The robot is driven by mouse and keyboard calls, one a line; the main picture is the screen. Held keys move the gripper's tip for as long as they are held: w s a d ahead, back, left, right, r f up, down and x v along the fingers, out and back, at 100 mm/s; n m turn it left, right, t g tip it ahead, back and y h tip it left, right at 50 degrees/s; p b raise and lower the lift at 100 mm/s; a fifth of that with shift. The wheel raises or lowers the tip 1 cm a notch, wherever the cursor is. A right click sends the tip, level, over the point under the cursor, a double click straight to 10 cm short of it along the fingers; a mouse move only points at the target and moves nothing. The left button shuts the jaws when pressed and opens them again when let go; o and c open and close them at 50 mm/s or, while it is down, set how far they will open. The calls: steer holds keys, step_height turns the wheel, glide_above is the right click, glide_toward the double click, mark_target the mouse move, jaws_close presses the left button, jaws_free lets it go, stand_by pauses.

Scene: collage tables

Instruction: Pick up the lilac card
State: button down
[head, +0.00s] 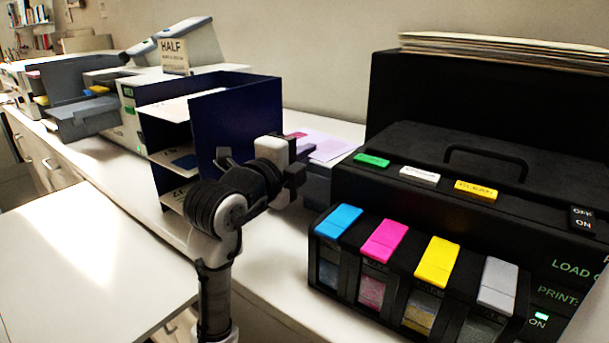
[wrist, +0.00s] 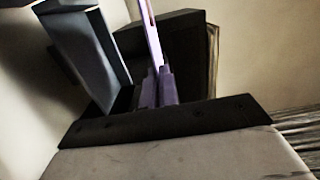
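The lilac card (head: 328,148) shows just right of my gripper (head: 297,165) in the head view, lying nearly flat at the level of a pale box top. A small pink patch shows at its left. In the wrist view, the card (wrist: 152,35) is a thin lilac strip seen edge-on, running out from between the fingers of my gripper (wrist: 165,88). The fingers are close together on the strip. My gripper hides part of the card in the head view, and I cannot tell whether the card touches the box below.
A dark blue open shelf unit (head: 240,115) stands close left of my gripper. A black printer (head: 430,190) with coloured cartridge tabs stands close on the right. Grey machines (head: 80,105) line the counter farther left. A white table (head: 80,260) is clear at front left.

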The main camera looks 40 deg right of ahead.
steer(key=shift+r, duration=0.75)
steer(key=b+v, duration=0.4)
steer(key=v, duration=1.4)
steer(key=shift+f, duration=0.25)
